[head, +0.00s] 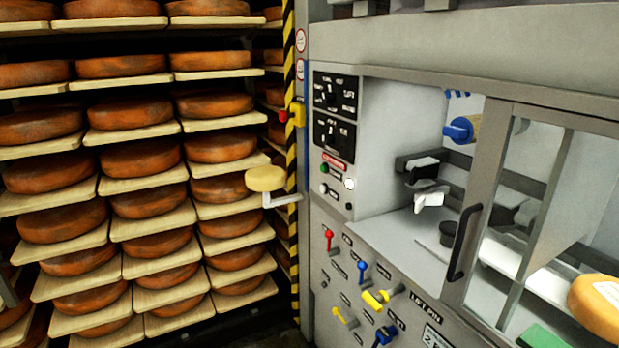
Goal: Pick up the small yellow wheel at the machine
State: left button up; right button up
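A small pale yellow wheel (265,178) sits on a white bracket (284,199) at the left side of the machine (330,220), in front of the striped post. Another yellow-orange wheel (596,308) with a pale label is at the lower right inside the machine, partly cut off by the picture edge. Neither of my grippers can be made out in the head view.
Racks of large orange-brown wheels on pale boards (150,185) fill the left. A yellow-black striped post (290,90) stands between racks and machine. A framed glass door with a black handle (464,242) is at right. Coloured levers (363,270) stick out below the panel.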

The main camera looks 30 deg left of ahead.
aim_at(264, 178)
jog(key=i+j+z, duration=0.1)
jog(key=j+z, duration=0.35)
jog(key=j, duration=0.2)
jog(key=j+z, duration=0.4)
jog(key=j, duration=0.25)
jog(key=j+z, duration=0.1)
jog(key=j, duration=0.65)
jog(key=k+j, duration=0.1)
jog(key=j, duration=0.65)
jog(key=j+z, duration=0.15)
jog(key=j, duration=0.6)
jog(key=k+j+z, duration=0.1)
jog(key=j, duration=0.65)
